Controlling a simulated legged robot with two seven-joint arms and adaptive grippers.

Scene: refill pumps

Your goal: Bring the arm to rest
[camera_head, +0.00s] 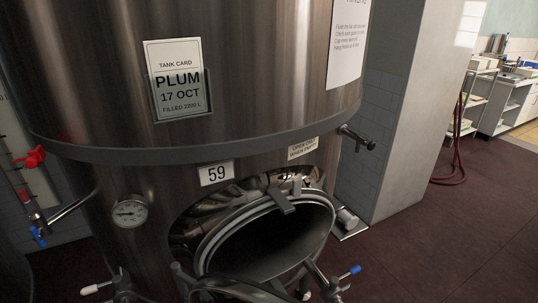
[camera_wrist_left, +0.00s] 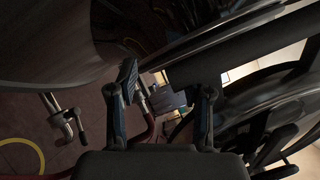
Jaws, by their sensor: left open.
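My left gripper (camera_wrist_left: 166,88) shows in the left wrist view with its two dark fingers spread apart and nothing held between them. Dark metal parts and bars lie close behind and above the fingers; I cannot tell whether any touch. Neither gripper can be made out in the head view. The large steel tank (camera_head: 250,75) fills the middle of that view. Its round hatch (camera_head: 265,240) stands open low on the front, with a dark inside. My right gripper is in neither view.
The tank carries a PLUM card (camera_head: 179,88), a 59 plate (camera_head: 216,174) and a dial gauge (camera_head: 130,214). Valves with a red handle (camera_head: 30,158) and a blue handle (camera_head: 355,270) stick out. A pale pillar (camera_head: 412,110) stands at right, with open dark floor (camera_head: 460,225) beyond.

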